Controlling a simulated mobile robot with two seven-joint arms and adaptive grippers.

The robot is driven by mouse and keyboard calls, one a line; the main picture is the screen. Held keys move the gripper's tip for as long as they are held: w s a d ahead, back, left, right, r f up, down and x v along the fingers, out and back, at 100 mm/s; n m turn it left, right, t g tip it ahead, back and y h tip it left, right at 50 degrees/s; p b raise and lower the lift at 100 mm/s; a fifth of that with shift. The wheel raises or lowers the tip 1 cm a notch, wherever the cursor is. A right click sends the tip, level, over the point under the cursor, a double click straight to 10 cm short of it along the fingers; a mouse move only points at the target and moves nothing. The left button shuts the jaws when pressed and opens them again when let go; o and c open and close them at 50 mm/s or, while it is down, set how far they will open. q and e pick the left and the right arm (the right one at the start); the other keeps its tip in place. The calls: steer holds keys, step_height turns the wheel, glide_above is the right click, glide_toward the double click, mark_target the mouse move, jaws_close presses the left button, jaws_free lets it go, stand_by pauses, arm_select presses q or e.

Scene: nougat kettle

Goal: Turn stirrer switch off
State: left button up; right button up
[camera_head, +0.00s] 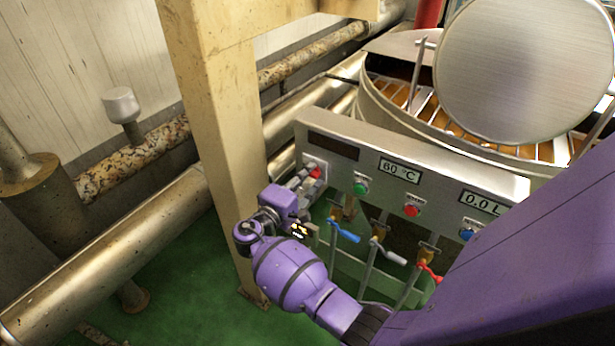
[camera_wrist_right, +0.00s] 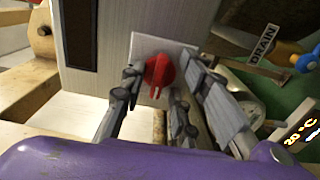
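The red switch (camera_head: 315,172) sits at the left end of the grey control panel (camera_head: 455,175), beside a dark blank display. In the right wrist view the red switch (camera_wrist_right: 158,72) is a round knob with a ridge, on a pale square plate. My right gripper (camera_head: 304,181) is at the panel's left end, in front of this switch. In the wrist view the fingers of my right gripper (camera_wrist_right: 160,80) are apart, one on each side of the knob. A narrow gap seems to show on both sides; contact cannot be made out. My left gripper is not in view.
Green (camera_head: 360,188), red (camera_head: 411,211) and blue (camera_head: 467,234) buttons line the panel. Below are valves with blue (camera_head: 345,232), white (camera_head: 388,253) and red (camera_head: 430,272) handles. A beige post (camera_head: 222,140) stands left of the panel. The kettle (camera_head: 450,125) is behind.

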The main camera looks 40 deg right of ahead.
steer(key=v, duration=1.2)
stand_by(0.3)
